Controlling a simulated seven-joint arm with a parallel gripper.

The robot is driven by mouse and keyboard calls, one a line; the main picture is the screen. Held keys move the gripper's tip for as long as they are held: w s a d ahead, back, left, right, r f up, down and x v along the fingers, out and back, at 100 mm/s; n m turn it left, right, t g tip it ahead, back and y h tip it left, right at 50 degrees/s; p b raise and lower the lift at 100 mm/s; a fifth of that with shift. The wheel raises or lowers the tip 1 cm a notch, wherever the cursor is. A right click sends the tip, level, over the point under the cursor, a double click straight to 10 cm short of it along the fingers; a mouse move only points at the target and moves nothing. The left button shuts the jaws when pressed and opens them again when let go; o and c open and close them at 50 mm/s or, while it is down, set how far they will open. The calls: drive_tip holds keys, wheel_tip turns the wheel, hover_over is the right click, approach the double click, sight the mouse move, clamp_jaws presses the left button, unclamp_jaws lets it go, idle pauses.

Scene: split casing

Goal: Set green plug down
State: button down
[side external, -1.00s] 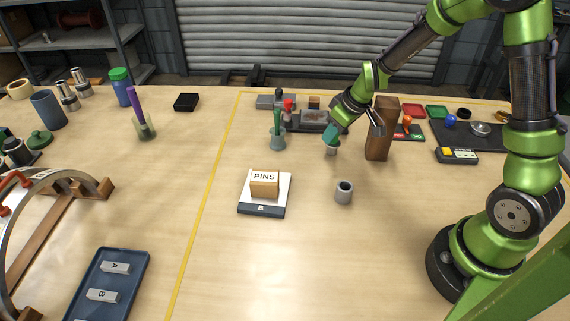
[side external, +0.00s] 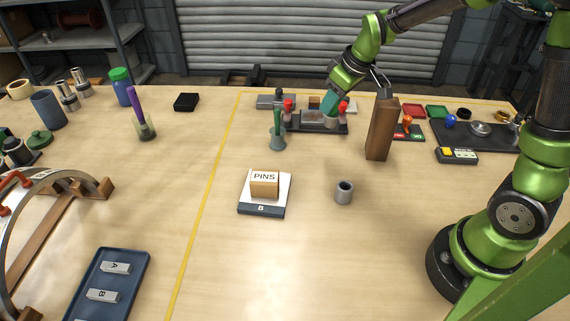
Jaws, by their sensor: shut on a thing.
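My gripper (side external: 331,112) is at the back of the table, its teal end pointing down over the right part of a dark fixture (side external: 301,127). It is shut on a small grey cylindrical piece (side external: 331,119), which shows just below the fingertips. The piece is small and partly covered, and I cannot tell whether it touches the fixture. I make out no separate green plug; any green on the held piece blends with the teal fingers. The fixture has a red knob at its left (side external: 287,105) and another at its right (side external: 343,107).
A tall brown block (side external: 382,128) stands close to the right of my gripper. A cup with a green tool (side external: 277,139) stands in front of the fixture. A grey hollow cylinder (side external: 344,192) and a box marked PINS (side external: 264,185) stand nearer. The front middle table is clear.

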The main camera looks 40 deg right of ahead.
drive_tip(key=s+a+n+y, duration=0.1)
drive_tip(key=s+a+n, duration=0.3)
drive_tip(key=a, duration=0.8)
drive_tip(key=s+a+f+n+g+y, duration=0.1)
drive_tip(key=s+a+f+n+g, duration=0.15)
drive_tip(key=s+a+n, duration=0.65)
drive_tip(key=s+a+f+n+g+y, duration=0.25)
drive_tip(key=s+a+n, duration=0.45)
drive_tip(key=s, duration=0.5)
drive_tip(key=shift+g+h, duration=0.45)
drive_tip(key=shift+g, duration=0.05)
drive_tip(key=shift+w+a+f, duration=0.8)
drive_tip(key=shift+w+a, duration=0.8)
drive_tip(key=shift+a, duration=0.75)
drive_tip(key=shift+w+a+f, duration=0.75)
drive_tip(key=shift+w+a, duration=0.8)
drive_tip(key=shift+a, duration=0.8)
drive_tip(key=shift+w+a+f, duration=0.8)
drive_tip(key=shift+w+a, duration=0.8)
drive_tip(key=shift+a, duration=0.75)
drive_tip(key=shift+f, duration=0.2)
drive_tip(key=c, duration=0.8)
unclamp_jaws()
